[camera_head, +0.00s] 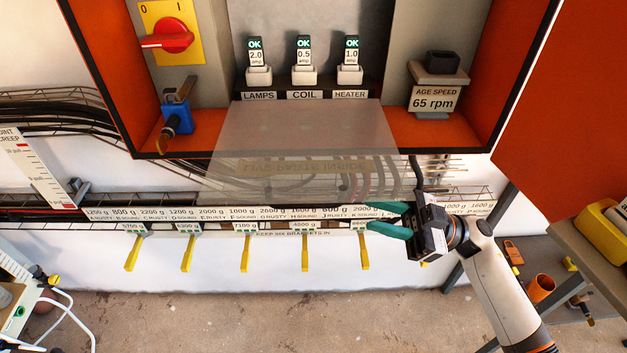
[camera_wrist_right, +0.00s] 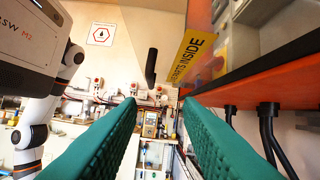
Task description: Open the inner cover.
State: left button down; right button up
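The inner cover (camera_head: 302,133) is a see-through panel with a yellow warning label (camera_head: 302,167). In the head view it slants out and down from below the fuse row, past the cabinet's bottom edge. In the right wrist view the label (camera_wrist_right: 193,55) shows at upper right, beyond the fingers. My right gripper (camera_head: 369,218) is below the cabinet, near the cover's lower right corner and apart from it. Its green fingers are open, with nothing between them in the wrist view (camera_wrist_right: 162,105). A short black bar (camera_wrist_right: 151,66) shows ahead; I cannot tell whether it belongs to the cover. My left gripper is not in view.
The orange cabinet (camera_head: 470,133) holds a red switch (camera_head: 172,37), a blue padlock (camera_head: 178,116) and three fuses (camera_head: 303,62). A big orange door (camera_head: 575,110) stands open at right. Yellow brackets (camera_head: 245,253) stick out below. Black cables (camera_wrist_right: 268,133) hang under the cabinet.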

aim_at(322, 206)
jog(key=shift+n+g, duration=0.4)
jog(key=shift+g, duration=0.2)
jog(key=p+x, duration=0.1)
jog(key=x, duration=0.3)
jog(key=p+x, duration=0.1)
jog(key=x, duration=0.3)
jog(key=s+p+x, duration=0.1)
jog(key=p+x, duration=0.1)
jog(key=x, duration=0.1)
jog(key=shift+a+r, duration=0.2)
jog(key=shift+r, duration=0.25)
jog(key=shift+a, duration=0.45)
grip_shut()
